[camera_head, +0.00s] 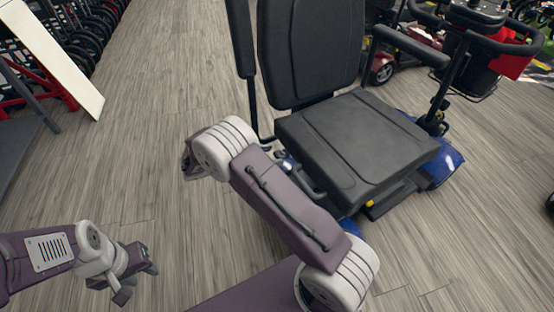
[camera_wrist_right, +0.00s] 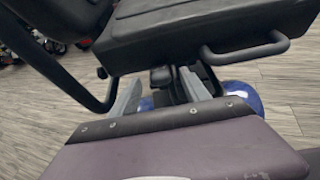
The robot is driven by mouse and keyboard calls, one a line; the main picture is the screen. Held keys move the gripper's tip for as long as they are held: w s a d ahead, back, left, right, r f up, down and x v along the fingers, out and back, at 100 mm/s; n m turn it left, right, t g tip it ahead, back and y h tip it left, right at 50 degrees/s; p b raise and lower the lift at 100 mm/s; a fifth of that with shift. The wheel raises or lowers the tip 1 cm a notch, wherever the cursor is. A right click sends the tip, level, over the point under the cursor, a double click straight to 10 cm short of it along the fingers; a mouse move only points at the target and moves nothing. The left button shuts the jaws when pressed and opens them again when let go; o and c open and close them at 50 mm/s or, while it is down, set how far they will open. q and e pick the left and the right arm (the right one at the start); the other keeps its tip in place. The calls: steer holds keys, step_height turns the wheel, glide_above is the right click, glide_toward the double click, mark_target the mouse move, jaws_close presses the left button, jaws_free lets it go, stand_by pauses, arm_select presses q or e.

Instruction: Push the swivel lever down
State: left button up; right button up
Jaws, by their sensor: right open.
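The mobility scooter's black seat (camera_head: 355,140) is in the middle of the head view. A black loop-shaped lever (camera_wrist_right: 245,52) sticks out from under the seat's side in the right wrist view; I cannot tell for sure that it is the swivel lever. A yellow-tipped part (camera_head: 369,203) shows below the seat edge. My right gripper (camera_wrist_right: 160,90) is open and empty beside and below the seat, left of the loop lever and apart from it. My left gripper (camera_head: 136,282) hangs low at the lower left, away from the scooter.
A black armrest post (camera_head: 242,45) stands at the seat's left side, and it shows close by in the right wrist view (camera_wrist_right: 60,75). Other scooters (camera_head: 383,70) stand behind. A white ramp-like panel (camera_head: 50,55) is at upper left. The wooden floor (camera_head: 150,110) between is clear.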

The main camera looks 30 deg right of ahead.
mark_target(275, 155)
steer(key=b+x, duration=0.1)
steer(key=x, duration=0.2)
steer(key=shift+d+f, duration=0.1)
steer(key=shift+c, duration=0.3)
jaws_close()
stand_by(1.1)
